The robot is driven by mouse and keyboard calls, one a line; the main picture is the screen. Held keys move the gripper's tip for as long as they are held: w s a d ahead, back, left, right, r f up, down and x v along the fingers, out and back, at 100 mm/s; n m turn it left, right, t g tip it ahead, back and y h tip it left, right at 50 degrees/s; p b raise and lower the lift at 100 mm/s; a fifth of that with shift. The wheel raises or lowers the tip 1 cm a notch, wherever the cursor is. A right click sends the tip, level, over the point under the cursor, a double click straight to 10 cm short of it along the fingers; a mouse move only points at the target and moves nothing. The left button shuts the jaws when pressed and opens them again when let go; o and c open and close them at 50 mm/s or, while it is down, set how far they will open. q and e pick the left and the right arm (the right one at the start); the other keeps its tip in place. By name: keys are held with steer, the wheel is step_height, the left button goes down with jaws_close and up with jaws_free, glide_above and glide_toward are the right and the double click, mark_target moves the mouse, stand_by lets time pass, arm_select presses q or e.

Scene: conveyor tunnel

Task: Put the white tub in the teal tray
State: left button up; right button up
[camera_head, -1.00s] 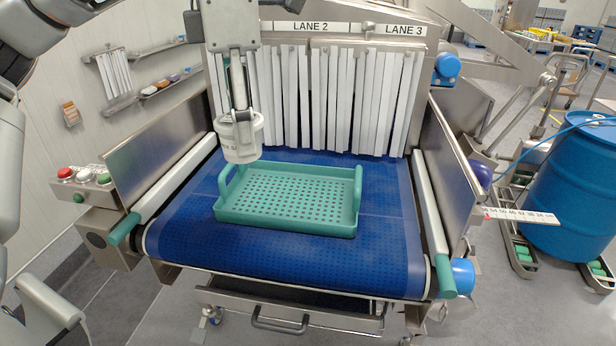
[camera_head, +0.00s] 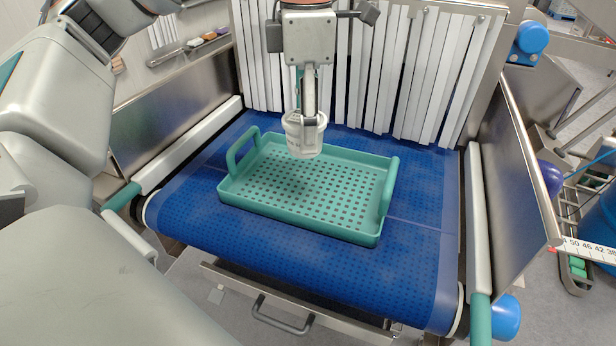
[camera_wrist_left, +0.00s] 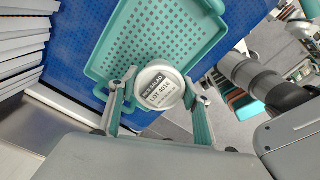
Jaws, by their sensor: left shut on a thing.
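The white tub (camera_head: 304,140) is held upright at the back part of the teal tray (camera_head: 310,232). It appears to be above the tray, though its exact height is hard to tell. My left gripper (camera_head: 309,115) is shut on it from above. In the left wrist view the tub's labelled lid (camera_wrist_left: 159,86) sits between the fingers of the left gripper (camera_wrist_left: 158,100). The teal tray also shows there (camera_wrist_left: 165,25), empty, with perforated floor and raised end handles. My right gripper is not in view.
The tray rests on a blue conveyor belt (camera_head: 200,222) between metal side walls. White strip curtains (camera_head: 420,80) hang behind it. A blue drum (camera_head: 603,205) stands off to the right. Belt around the tray is clear.

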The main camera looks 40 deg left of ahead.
arm_select(q)
step_height(320, 180, down, 10)
steer(key=shift+f+b, duration=0.25)
steer(key=shift+b, duration=0.1)
steer(key=shift+f, duration=0.2)
steer(key=o, duration=1.6)
step_height(320, 180, up, 12)
steer(key=shift+r+p, duration=0.2)
steer(key=shift+p, duration=0.25)
